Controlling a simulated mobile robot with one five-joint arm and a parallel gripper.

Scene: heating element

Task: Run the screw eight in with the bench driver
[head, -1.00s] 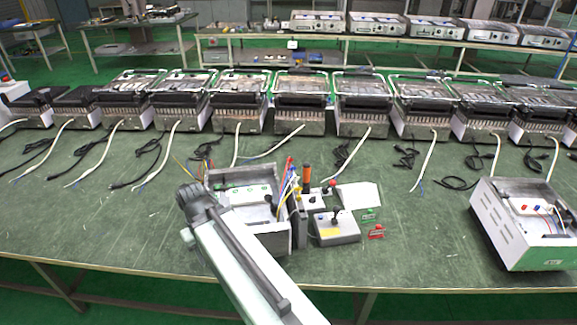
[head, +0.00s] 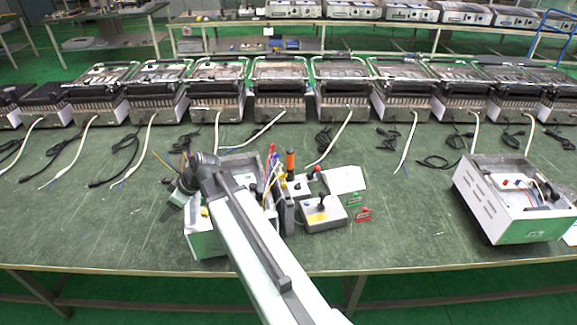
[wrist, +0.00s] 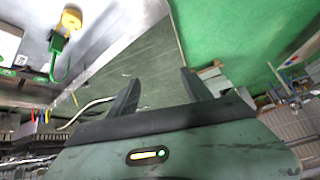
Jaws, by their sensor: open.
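An open grey metal housing (head: 240,163) stands on the green bench, partly hidden behind my arm. An orange and black upright handle (head: 290,163), which looks like the bench driver, stands just right of it. My gripper (head: 168,213) is at the housing's left side, pointing down and left. In the wrist view my gripper (wrist: 158,90) is open, with nothing between its two fingers. A yellow round part (wrist: 71,19) on a green lead is beyond the fingers, upper left. I cannot make out screw eight in either view.
A grey box with a black lever (head: 322,213) and small red and green tags (head: 363,215) are right of the housing. Another open housing (head: 515,200) stands at the right. Several units with white cables line the back. The bench's front left is clear.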

